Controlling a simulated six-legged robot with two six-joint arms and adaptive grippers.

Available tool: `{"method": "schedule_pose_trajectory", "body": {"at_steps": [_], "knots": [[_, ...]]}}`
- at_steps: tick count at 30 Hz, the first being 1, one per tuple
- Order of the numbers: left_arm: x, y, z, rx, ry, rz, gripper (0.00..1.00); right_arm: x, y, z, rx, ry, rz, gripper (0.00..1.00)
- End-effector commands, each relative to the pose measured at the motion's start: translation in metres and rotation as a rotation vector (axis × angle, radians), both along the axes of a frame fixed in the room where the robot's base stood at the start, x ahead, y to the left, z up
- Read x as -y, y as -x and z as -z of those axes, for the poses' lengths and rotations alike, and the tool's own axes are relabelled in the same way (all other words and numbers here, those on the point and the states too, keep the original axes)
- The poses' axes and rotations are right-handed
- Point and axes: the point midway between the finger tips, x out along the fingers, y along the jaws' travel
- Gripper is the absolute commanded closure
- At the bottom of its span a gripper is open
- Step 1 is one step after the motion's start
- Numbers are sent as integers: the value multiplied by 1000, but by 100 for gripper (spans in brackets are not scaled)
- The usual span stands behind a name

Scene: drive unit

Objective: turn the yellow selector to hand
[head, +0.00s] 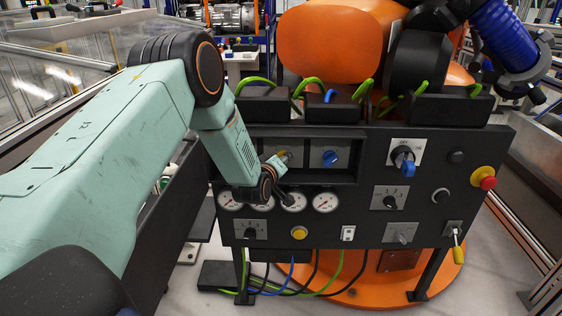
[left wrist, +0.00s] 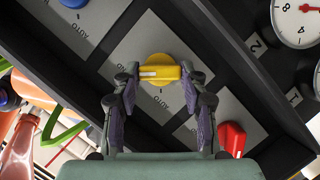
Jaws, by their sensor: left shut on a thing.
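The yellow selector (left wrist: 160,72) is a round knob with a bar handle on a grey plate in the left wrist view. A white mark lies on the left part of its bar, and the bar lies nearly level in that picture. The plate lettering is upside down and partly covered. My left gripper (left wrist: 162,106) is shut on the bar, one finger at each end. In the head view, my left gripper (head: 279,166) reaches into the recess of the black panel, and only a bit of the yellow selector (head: 284,155) shows behind it.
A red selector (left wrist: 232,138) and a blue selector (head: 330,158) sit on either side in the same recess. Round gauges (head: 325,201) lie just below my gripper. A red emergency button (head: 484,178) and a yellow-handled lever (head: 458,252) stick out at the panel's right.

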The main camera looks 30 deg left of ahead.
Motion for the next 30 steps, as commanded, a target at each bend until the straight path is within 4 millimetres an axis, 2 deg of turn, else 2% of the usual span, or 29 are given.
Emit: {"method": "schedule_pose_trajectory", "body": {"at_steps": [5, 6, 13, 23, 30], "knots": [[-1, -2, -4, 10, -4, -1, 88, 0, 0, 0, 0, 0, 0, 30], [-1, -2, -4, 11, -4, -1, 54, 0, 0, 0, 0, 0, 0, 30], [-1, -1, -2, 6, -2, -1, 34, 0, 0, 0, 0, 0, 0, 30], [0, 1, -1, 3, -1, 0, 34, 0, 0, 0, 0, 0, 0, 30], [6, 22, -7, 2, 1, -1, 34, 0, 0, 0, 0, 0, 0, 30]]}}
